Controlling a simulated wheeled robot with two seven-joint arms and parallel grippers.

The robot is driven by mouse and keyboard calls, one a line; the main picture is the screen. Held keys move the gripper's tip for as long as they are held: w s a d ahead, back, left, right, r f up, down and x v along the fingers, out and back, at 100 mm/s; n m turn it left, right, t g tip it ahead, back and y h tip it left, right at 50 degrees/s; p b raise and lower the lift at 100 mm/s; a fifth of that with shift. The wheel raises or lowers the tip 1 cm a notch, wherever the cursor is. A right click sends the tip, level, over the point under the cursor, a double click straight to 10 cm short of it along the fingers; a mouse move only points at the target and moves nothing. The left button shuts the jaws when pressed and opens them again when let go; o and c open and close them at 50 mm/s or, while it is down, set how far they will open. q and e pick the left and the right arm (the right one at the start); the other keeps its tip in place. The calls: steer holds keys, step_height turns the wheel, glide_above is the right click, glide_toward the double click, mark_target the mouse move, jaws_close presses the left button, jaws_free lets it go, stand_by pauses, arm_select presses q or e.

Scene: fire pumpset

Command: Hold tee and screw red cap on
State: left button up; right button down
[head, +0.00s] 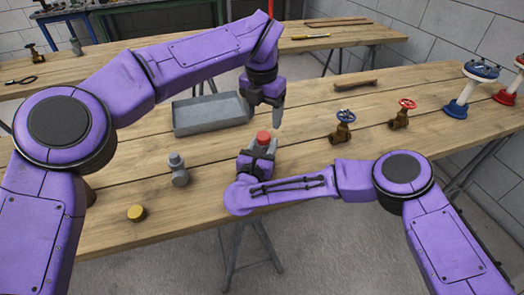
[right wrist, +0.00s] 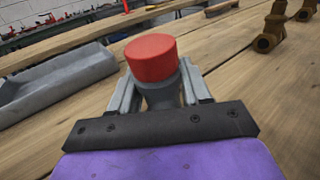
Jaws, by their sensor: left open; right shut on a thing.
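The red cap (head: 263,137) sits on top of a grey fitting, which I take to be the tee. In the right wrist view the red cap (right wrist: 151,58) covers the top of the dark grey tee (right wrist: 160,95). My right gripper (head: 256,160) is shut on the tee, with one finger on each side below the cap. Whether the cap is fully seated cannot be told. My left gripper (head: 265,112) is open, fingers pointing down, just above and around the red cap's height. No contact with the cap can be made out.
A grey fitting (head: 178,170) stands upright on the wooden table, with a yellow cap (head: 136,213) nearer the front. A grey tray (head: 211,113) lies behind. Valves with a blue handwheel (head: 345,114) and a red handwheel (head: 407,103) stand to the right.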

steer(key=shift+s+f, duration=0.1)
steer(key=shift+f, duration=0.1)
arm_select(q)
steer(key=r, duration=0.5)
steer(key=shift+s, duration=0.3)
arm_select(e)
steer(key=c, duration=0.7)
jaws_free()
arm_select(q)
steer(key=shift+w+a+f, duration=0.1)
steer(key=shift+w+f, duration=0.05)
arm_select(e)
steer(key=shift+o, duration=1.3)
steer(key=b+v, duration=0.1)
steer(key=v, duration=0.8)
steer(key=shift+s+a+b, duration=0.2)
steer(key=shift+s+b, duration=0.1)
steer(key=shift+b, duration=0.05)
steer(key=shift+s, duration=0.3)
arm_select(q)
steer(key=shift+f, duration=0.8)
